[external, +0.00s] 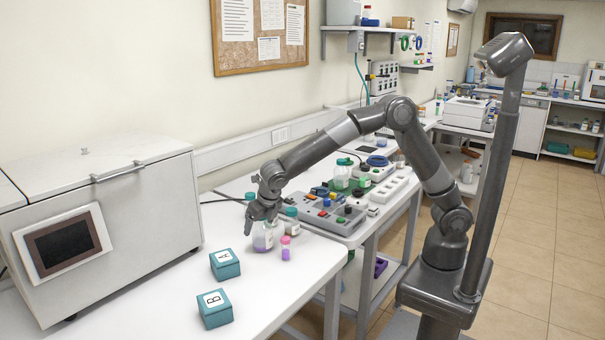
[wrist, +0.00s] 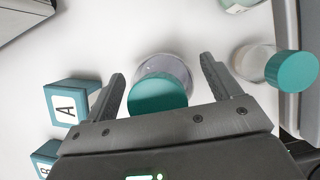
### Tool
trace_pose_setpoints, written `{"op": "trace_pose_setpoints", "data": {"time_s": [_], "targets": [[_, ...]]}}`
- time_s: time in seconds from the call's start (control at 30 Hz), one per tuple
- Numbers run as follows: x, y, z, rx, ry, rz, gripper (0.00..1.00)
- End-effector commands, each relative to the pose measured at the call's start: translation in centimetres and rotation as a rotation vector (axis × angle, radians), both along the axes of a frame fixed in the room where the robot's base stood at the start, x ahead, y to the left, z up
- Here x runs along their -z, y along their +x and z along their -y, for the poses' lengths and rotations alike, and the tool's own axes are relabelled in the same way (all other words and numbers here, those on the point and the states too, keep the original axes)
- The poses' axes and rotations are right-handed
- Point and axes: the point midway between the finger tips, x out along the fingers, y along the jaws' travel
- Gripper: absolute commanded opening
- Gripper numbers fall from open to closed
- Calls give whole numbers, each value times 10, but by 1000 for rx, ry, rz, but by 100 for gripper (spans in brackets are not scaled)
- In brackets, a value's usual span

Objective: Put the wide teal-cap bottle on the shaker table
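The wide teal-cap bottle (wrist: 173,68) stands upright on the white bench, with a clear, faintly purple body. In the external view the bottle (external: 263,242) is partly hidden by my gripper (external: 261,212). In the wrist view my gripper (wrist: 160,75) is open, with one finger on each side of the bottle and small gaps beside it. A second teal-cap bottle (wrist: 290,68), narrower, stands outside the right finger; it also shows in the external view (external: 291,221). I cannot tell for certain which device is the shaker table.
Teal boxes A (external: 225,264) and B (external: 215,308) sit left of the bottle. A small pink-capped vial (external: 285,248) stands close by. A grey device with coloured blocks (external: 328,215) is on the adjoining bench. A large white oven-like machine (external: 110,225) stands left.

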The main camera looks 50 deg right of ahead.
Motion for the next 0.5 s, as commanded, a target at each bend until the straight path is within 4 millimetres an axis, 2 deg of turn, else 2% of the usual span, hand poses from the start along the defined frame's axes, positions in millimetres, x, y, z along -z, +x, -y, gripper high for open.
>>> {"op": "trace_pose_setpoints", "data": {"time_s": [0.27, 0.37, 0.5], "targets": [[-2, 0, 0, 1, 1, 1, 84], [-11, -3, -1, 0, 2, 1, 84], [-35, -12, -1, 1, 3, 3, 84]]}}
